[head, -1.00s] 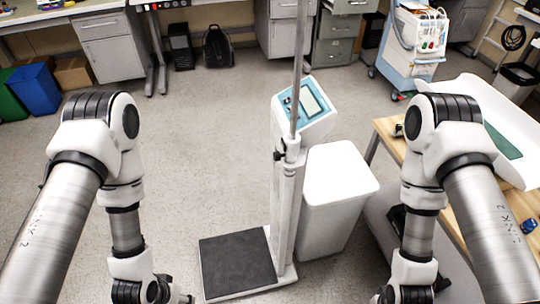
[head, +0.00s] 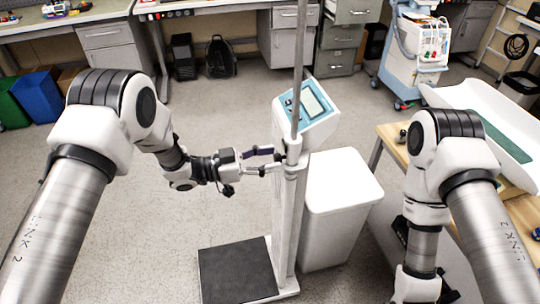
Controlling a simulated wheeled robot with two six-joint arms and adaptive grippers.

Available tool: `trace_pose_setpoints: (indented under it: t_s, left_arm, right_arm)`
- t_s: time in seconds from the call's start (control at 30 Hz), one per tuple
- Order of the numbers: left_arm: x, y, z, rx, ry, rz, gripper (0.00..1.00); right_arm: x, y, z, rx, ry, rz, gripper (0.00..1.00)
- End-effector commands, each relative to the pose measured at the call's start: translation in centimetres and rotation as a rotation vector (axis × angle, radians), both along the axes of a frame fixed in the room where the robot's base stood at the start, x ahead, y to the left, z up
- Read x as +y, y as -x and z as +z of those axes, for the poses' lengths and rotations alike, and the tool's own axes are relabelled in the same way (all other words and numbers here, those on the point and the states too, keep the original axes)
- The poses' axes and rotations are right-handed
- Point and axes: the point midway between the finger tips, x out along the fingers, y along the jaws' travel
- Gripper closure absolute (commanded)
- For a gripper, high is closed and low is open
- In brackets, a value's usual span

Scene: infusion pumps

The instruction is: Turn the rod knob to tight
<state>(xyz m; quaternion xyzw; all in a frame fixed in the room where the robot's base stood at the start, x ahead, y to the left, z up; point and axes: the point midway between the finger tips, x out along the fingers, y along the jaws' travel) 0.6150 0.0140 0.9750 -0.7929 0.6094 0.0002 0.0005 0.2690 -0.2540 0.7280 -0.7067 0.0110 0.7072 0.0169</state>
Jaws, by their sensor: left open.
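The grey rod (head: 301,60) rises from the white column (head: 289,215) of a standing scale with a blue-framed display (head: 314,101). The small dark rod knob (head: 279,156) is on the left side of the collar where rod and column meet. It is partly hidden by my left gripper (head: 273,161), which is open, with its fingers pointing right at the knob, one finger farther back and one nearer. I cannot tell whether they touch it. My right arm comes down at the right, and its gripper is out of view.
The scale's dark platform (head: 237,274) lies on the floor below my left gripper. A white bin (head: 340,195) stands right of the column. A wooden table (head: 390,138) with a white tray is at the right. The floor left of the scale is clear.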

Motion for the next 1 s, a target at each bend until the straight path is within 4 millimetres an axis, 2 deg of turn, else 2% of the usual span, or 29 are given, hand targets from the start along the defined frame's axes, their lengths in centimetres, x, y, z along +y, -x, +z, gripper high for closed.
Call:
trace_pose_setpoints:
  t_s: [0.27, 0.3, 0.37, 0.4, 0.43, 0.77, 1.0]
  left_arm:
    - [-0.6, -0.2, -0.1, 0.001, 0.000, 0.001, 0.49]
    - [-0.6, -0.2, -0.1, 0.001, 0.000, 0.001, 0.56]
    - [-0.6, -0.2, -0.1, 0.001, 0.000, 0.001, 0.77]
    - [-0.6, -0.2, -0.1, 0.001, 0.000, 0.002, 0.91]
    - [-0.6, -0.2, -0.1, 0.001, 0.000, 0.002, 1.00]
    - [-0.6, -0.2, -0.1, -0.013, -0.003, 0.002, 1.00]
    - [-0.6, -0.2, -0.3, -0.092, -0.024, 0.002, 1.00]
  right_arm:
    - [0.0, 0.0, 0.1, 0.000, 0.000, 0.000, 0.60]
    - [0.0, 0.0, 0.1, 0.000, 0.000, 0.000, 0.60]
    - [0.0, 0.0, 0.1, 0.000, 0.000, 0.000, 0.60]
    - [0.0, 0.0, 0.1, 0.000, 0.000, 0.000, 0.60]
    - [0.0, 0.0, 0.1, 0.000, 0.000, 0.000, 0.60]
    - [0.0, 0.0, -0.1, 0.000, 0.000, 0.000, 0.60]
    - [0.0, 0.0, -1.2, 0.000, 0.000, 0.000, 0.60]
